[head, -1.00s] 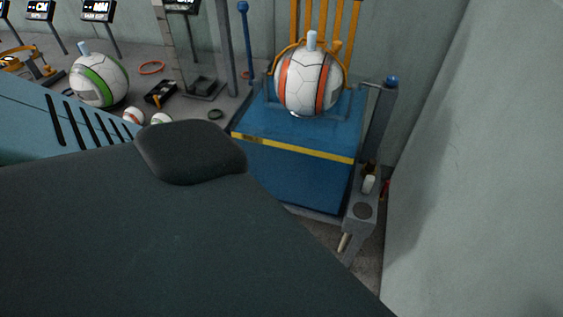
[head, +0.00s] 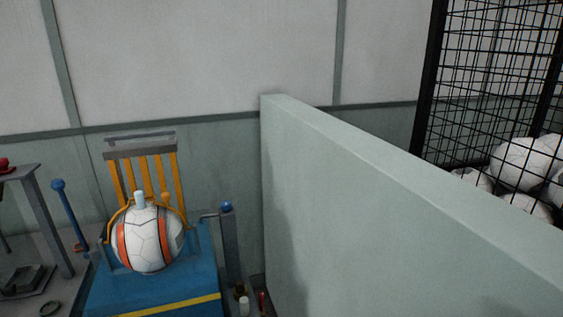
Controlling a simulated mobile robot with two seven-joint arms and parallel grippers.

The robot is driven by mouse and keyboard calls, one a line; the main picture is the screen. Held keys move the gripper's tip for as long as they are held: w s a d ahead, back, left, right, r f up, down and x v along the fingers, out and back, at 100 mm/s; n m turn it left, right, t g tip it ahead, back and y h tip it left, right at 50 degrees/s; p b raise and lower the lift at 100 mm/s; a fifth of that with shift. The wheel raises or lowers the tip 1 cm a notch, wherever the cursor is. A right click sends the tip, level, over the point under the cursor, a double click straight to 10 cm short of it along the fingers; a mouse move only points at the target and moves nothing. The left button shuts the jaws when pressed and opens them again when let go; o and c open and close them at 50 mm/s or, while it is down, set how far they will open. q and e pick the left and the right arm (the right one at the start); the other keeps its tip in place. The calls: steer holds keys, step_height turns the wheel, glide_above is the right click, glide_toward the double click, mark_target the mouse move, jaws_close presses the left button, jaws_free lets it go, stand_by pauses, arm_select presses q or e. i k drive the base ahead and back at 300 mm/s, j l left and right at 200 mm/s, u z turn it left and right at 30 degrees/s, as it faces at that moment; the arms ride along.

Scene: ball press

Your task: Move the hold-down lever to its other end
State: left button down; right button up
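A blue press bed (head: 108,292) with a yellow stripe stands at lower left. A white ball with orange bands (head: 150,240) sits on it, with a pale blue plug on top and a yellow strap around it. Two blue-knobbed parts show: a short arm with a knob (head: 226,208) on a grey post right of the ball, and a tall blue rod (head: 69,208) left of the press. I cannot tell which is the hold-down lever. Neither gripper is in view.
Yellow bars (head: 148,176) rise behind the ball. A pale green partition wall (head: 400,220) fills the middle right, close to the press. Beyond it is a black mesh cage (head: 490,80) holding several white balls (head: 522,164). A dark-topped stand (head: 42,215) is at far left.

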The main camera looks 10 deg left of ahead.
mark_target(57, 184)
steer(key=k, duration=0.45)
steer(key=k+u, duration=0.2)
steer(key=u, duration=1.3)
steer(key=i+l, duration=0.1)
steer(key=i, duration=0.55)
steer(key=i+j+z, duration=0.15)
steer(key=j, duration=0.2)
steer(key=i+j+z, duration=0.15)
steer(key=j, duration=0.15)
steer(key=j+z, duration=0.15)
steer(key=j, duration=0.2)
